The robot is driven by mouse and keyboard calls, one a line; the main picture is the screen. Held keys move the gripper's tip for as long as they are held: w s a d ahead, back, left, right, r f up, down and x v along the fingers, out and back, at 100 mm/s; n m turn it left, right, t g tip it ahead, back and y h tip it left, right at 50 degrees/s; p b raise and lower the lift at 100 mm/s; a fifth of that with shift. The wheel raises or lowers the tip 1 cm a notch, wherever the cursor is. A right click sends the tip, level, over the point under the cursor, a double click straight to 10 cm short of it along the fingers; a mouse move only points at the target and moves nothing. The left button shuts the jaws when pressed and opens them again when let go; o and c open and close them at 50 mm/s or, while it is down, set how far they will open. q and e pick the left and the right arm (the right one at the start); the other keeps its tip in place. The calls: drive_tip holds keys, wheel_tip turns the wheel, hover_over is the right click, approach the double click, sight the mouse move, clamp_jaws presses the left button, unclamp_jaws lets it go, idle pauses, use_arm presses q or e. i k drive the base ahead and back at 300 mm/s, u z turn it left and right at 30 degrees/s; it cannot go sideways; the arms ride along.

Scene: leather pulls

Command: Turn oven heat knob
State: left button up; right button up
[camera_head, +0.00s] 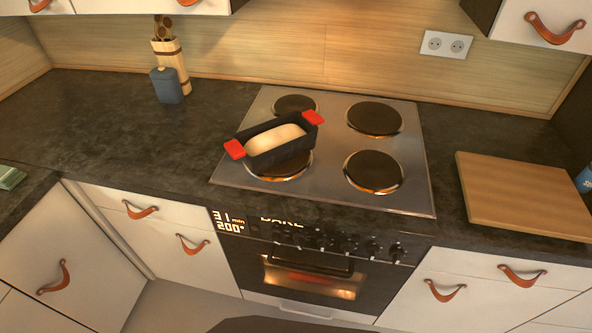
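The oven (232,264) is built in below the counter, with its door shut and a lit orange window (312,284). Several small dark knobs sit in a row on its front panel, including one at the right end (397,252) and one beside it (373,248). I cannot tell which is the heat knob or how each is turned. The display (229,222) at the panel's left reads 31 min and 200°, with the word BAKE partly visible to its right. Neither of my grippers is in view.
A hob (333,150) with round plates lies above the oven. A dark loaf pan (285,153) with red handles and pale dough (274,139) stands on it. A cutting board (520,195) is at right. A blue jar (166,86) and utensil holder (171,62) stand back left.

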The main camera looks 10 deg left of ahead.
sight(298, 238)
drive_tip(key=u, duration=0.95)
drive_tip(key=k, duration=0.8)
drive_tip(key=z, duration=1.7)
